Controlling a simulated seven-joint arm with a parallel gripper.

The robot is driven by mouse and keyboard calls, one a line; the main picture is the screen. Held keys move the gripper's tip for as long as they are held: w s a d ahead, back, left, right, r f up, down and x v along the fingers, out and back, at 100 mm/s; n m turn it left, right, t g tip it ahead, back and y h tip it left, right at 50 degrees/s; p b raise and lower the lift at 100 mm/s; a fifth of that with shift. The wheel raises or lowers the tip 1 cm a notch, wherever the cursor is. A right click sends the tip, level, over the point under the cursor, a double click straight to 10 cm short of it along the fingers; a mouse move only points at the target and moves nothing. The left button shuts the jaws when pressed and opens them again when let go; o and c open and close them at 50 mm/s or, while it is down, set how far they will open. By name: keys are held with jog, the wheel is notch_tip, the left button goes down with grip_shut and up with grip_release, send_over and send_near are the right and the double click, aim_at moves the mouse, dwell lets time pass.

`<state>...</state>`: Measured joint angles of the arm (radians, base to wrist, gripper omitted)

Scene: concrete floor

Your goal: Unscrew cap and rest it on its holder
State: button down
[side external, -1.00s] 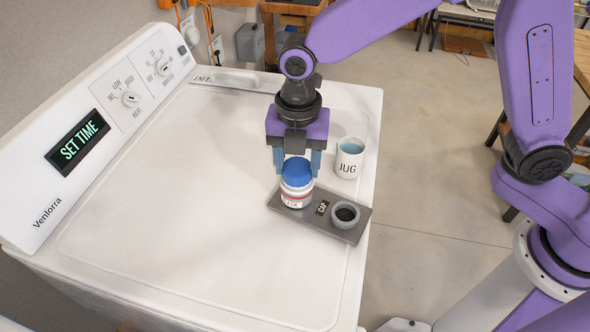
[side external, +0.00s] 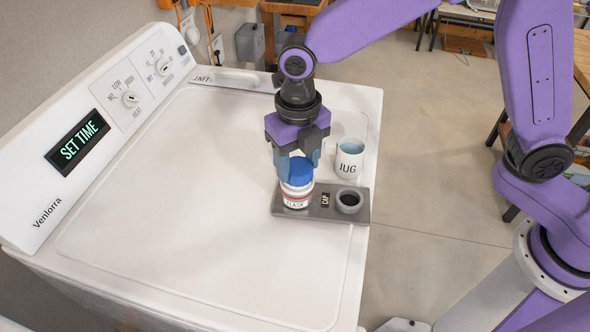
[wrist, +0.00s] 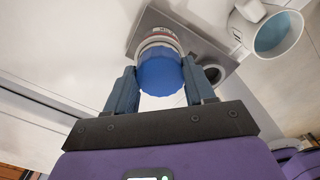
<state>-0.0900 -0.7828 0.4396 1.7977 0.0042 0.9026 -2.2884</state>
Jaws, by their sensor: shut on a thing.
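A white flask (side external: 298,197) with a red-lettered label and a blue cap (side external: 301,172) stands upright at the left end of a grey board (side external: 325,212). The cap is on the flask's top. My gripper (side external: 298,165) comes down from above and is shut on the cap. In the wrist view the blue cap (wrist: 160,76) sits between the two fingers (wrist: 160,88). The cap holder is a grey ring with a dark hollow (side external: 349,201) at the board's right end, beside a "CAP" label. In the wrist view the holder (wrist: 213,74) is partly hidden by a finger.
A white mug (side external: 349,158) with blue inside stands behind the board, close to my gripper. The board lies near the right edge of the white appliance top (side external: 200,220), which is clear to the left. A control panel (side external: 100,125) rises at the left.

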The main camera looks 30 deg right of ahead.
jog(key=shift+n, duration=0.8)
jog(key=shift+n, duration=0.9)
jog(key=n, duration=0.4)
jog(key=shift+c, duration=1.5)
grip_release()
jog(key=shift+r, duration=4.5)
